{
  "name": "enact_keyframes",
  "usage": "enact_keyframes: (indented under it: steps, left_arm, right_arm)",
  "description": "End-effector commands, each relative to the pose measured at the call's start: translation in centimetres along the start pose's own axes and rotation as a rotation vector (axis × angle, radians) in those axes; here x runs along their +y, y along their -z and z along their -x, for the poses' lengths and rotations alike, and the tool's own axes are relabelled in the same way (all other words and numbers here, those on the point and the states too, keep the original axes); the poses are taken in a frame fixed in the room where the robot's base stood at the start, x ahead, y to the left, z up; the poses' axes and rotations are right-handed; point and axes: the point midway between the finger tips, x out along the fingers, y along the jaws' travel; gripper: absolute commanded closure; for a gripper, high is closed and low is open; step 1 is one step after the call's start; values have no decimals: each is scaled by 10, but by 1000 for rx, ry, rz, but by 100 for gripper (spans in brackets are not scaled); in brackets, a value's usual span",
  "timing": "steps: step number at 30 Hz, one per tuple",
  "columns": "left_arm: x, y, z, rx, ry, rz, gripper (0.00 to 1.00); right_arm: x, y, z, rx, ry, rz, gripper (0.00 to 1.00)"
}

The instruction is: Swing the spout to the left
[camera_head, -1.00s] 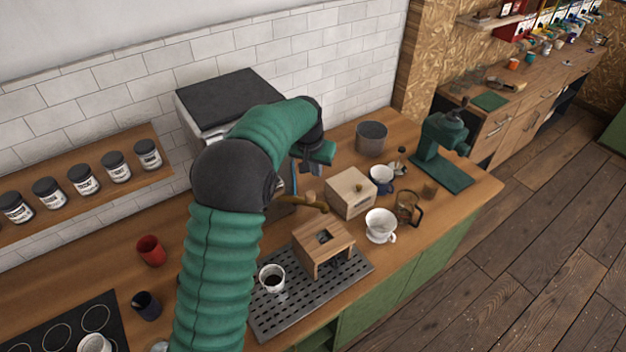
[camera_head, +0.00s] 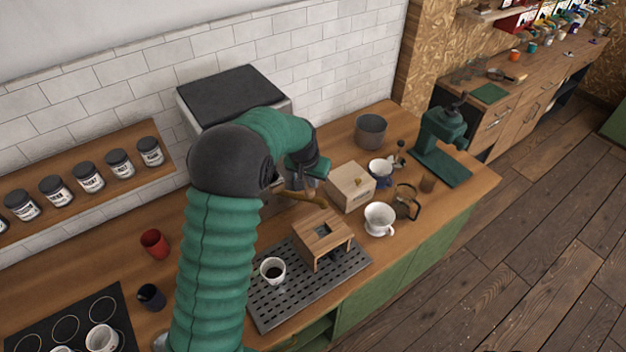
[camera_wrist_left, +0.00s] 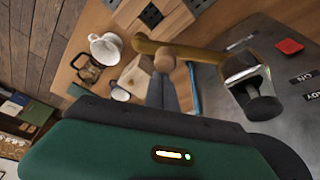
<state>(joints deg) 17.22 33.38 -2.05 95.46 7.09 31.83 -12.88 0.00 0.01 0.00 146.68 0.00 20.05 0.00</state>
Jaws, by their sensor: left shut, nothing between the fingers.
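The brass spout (camera_head: 303,197) sticks out to the right from the front of the machine, above the wooden stand, in the head view. In the left wrist view the spout (camera_wrist_left: 185,50) runs from a metal joint at right to a curved tip at left. My left gripper (camera_head: 293,184) is shut and empty, close beside the spout. In the wrist view its grey fingertips (camera_wrist_left: 163,80) overlap the knob's edge; I cannot tell whether they touch. My right gripper is out of view.
A wooden stand (camera_head: 308,237) and a cup of dark liquid (camera_head: 272,270) sit on the drip tray (camera_head: 268,305) below. A pale wooden box (camera_head: 352,190), a white dripper (camera_head: 379,218) and a glass server (camera_head: 407,203) stand to the right.

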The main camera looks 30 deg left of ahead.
Motion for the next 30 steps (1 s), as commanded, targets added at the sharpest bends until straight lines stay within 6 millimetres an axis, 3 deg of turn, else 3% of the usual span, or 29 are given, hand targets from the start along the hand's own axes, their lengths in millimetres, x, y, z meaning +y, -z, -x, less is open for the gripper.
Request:
enact_keyframes:
  steps: [16, 30]
  left_arm:
    - [0, -12, 1, -1, -61, -170, 100]
    - [-7, -53, 16, -2, -206, -578, 100]
  right_arm:
    - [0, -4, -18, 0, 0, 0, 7]
    - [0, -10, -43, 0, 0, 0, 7]
